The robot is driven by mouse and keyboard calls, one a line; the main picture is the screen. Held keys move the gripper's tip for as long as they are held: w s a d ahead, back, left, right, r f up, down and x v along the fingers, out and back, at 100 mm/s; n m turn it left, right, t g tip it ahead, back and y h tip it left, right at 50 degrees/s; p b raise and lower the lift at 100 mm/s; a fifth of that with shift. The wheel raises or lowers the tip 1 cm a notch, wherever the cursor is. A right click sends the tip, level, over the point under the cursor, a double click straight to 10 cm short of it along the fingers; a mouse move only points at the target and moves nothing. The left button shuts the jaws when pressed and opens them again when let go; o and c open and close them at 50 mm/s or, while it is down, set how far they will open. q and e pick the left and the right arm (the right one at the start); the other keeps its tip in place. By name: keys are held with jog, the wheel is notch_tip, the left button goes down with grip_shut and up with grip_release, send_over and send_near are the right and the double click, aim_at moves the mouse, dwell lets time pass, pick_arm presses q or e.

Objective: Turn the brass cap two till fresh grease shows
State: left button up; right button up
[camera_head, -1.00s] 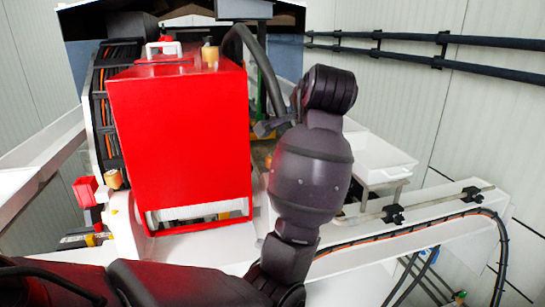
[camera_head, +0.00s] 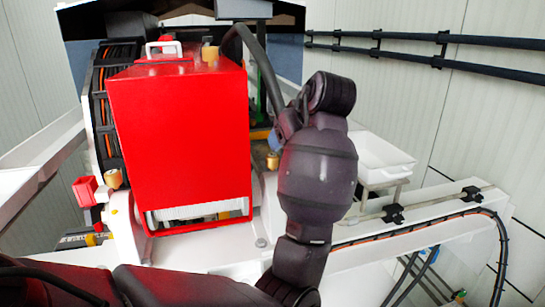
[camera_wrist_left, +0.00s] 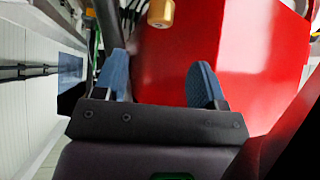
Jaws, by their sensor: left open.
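Several brass caps show around the red pump housing (camera_head: 180,140). One brass cap (camera_head: 210,53) is on its top, one brass cap (camera_head: 113,178) is at its lower left, and one brass cap (camera_head: 272,160) is at its right side, close to my arm. I cannot tell which is cap two. In the left wrist view a brass cap (camera_wrist_left: 161,12) shows at the top edge, partly cut off. My left gripper (camera_wrist_left: 158,68) is open with blue fingertips, short of that cap, with nothing between them. In the head view my arm mostly hides the gripper. No grease is visible. My right gripper is out of view.
A black hose (camera_head: 255,55) curves beside the housing. A white tray (camera_head: 382,158) stands on the right. A white beam (camera_head: 420,232) with black clamps runs along the right front. A red block (camera_head: 85,190) juts out at the left.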

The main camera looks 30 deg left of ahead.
aim_at(272, 155)
pick_arm(q)
jog(key=shift+x, duration=5.4)
jog(key=shift+c, duration=0.4)
jog(key=c, duration=0.8)
jog(key=shift+m+t+h, duration=1.2)
jog(key=shift+m+t, duration=0.3)
jog(key=shift+m, duration=0.9)
jog(key=shift+c, duration=0.2)
jog(key=o, duration=0.9)
jog(key=shift+r, duration=0.1)
